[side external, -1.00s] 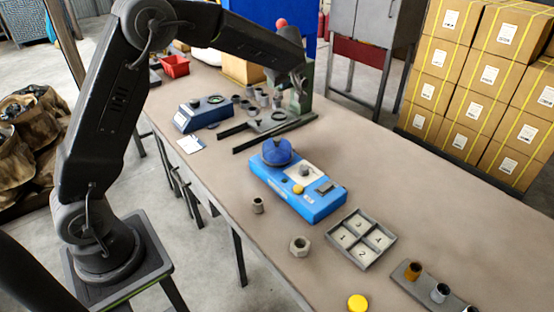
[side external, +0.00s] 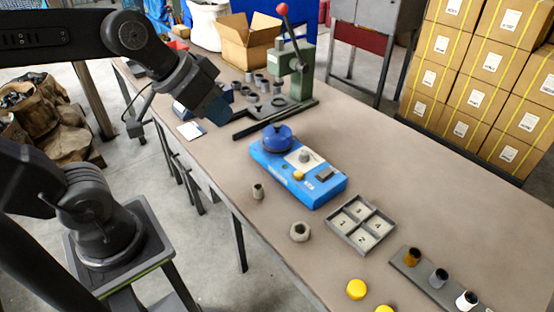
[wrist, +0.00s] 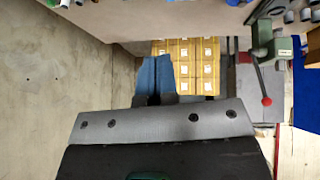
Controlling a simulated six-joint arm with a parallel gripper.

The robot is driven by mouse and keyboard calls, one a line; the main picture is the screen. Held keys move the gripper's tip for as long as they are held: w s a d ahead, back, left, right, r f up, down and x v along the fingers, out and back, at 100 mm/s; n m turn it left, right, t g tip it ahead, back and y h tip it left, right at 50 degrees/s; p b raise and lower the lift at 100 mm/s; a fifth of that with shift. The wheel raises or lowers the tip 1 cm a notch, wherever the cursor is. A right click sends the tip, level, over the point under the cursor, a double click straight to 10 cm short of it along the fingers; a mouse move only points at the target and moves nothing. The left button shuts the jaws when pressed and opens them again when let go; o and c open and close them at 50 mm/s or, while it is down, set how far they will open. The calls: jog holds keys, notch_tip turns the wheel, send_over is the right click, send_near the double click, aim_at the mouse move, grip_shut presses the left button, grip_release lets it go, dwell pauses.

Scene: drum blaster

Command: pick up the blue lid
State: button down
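The blue lid (side external: 278,136) is round and dark blue with a raised top. It sits at the back left end of the light-blue device (side external: 318,190) on the table. My gripper (side external: 217,110) has blue fingertips and hangs left of and behind the lid, apart from it, in the side external view. In the wrist view my gripper's two blue fingers (wrist: 154,76) lie side by side, pressed together, with nothing seen between them. The lid is not recognisable in the wrist view.
A green press with a red-knobbed lever (side external: 300,62) stands behind the lid. A numbered grey tray (side external: 338,232), a hex nut (side external: 299,231), a small grey cup (side external: 258,191) and yellow caps (side external: 356,289) lie nearer. The table right of the device is clear.

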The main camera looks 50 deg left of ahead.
jog(key=c, duration=1.7)
grip_release()
jog(key=shift+g+y, duration=0.5)
jog(key=shift+y, duration=0.1)
jog(key=s, duration=0.1)
jog(key=s+a+f, duration=0.1)
jog(key=s+f, duration=0.1)
jog(key=shift+s+a+f, duration=0.2)
jog(key=shift+s+a, duration=0.05)
jog(key=shift+a, duration=0.1)
jog(key=shift+c, duration=0.2)
jog(key=shift+o, duration=0.7)
jog(key=shift+s+a+f, duration=0.15)
jog(key=shift+s, duration=0.05)
jog(key=o, duration=0.8)
jog(key=w+a+r+n+g, duration=0.25)
jog(key=w+r+n, duration=0.2)
jog(key=w, duration=0.45)
jog(key=n+g, duration=0.3)
jog(key=n, duration=1.1)
send_over(277, 124)
jog(key=f, duration=2)
jog(key=shift+w+d, duration=0.1)
jog(key=shift+d, duration=0.25)
jog(key=shift+a+f, duration=0.15)
jog(key=shift+f, duration=1.45)
jog(key=shift+a+f, duration=0.15)
jog(key=shift+f, duration=1.45)
